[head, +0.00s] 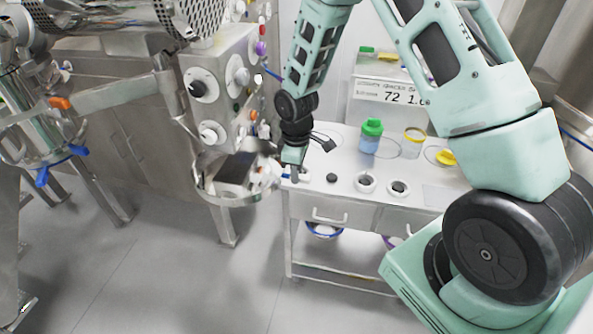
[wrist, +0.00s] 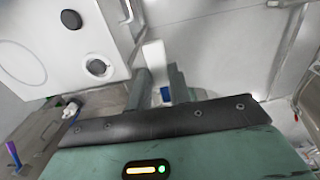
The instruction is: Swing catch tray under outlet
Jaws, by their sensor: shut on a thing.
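The catch tray (head: 238,168) looks like a dark, flat pan in a pale metal frame, at the middle left of the head view. It sits beside the grey machine with dials, left of the white cart. My gripper (head: 294,172) points down at the tray's right side, near the cart's left edge. In the wrist view my gripper (wrist: 160,92) is shut on a narrow white handle (wrist: 154,58) with a blue part. The handle seems to belong to the tray, but the join is hidden. I cannot clearly make out the outlet.
The grey machine (head: 225,75) stands behind the tray. The white cart (head: 320,195) holds a green-capped bottle (head: 371,136), a yellow-rimmed jar (head: 413,142) and small dark-topped pieces. A steel vessel with blue clamps (head: 77,150) stands at far left. The floor in front is clear.

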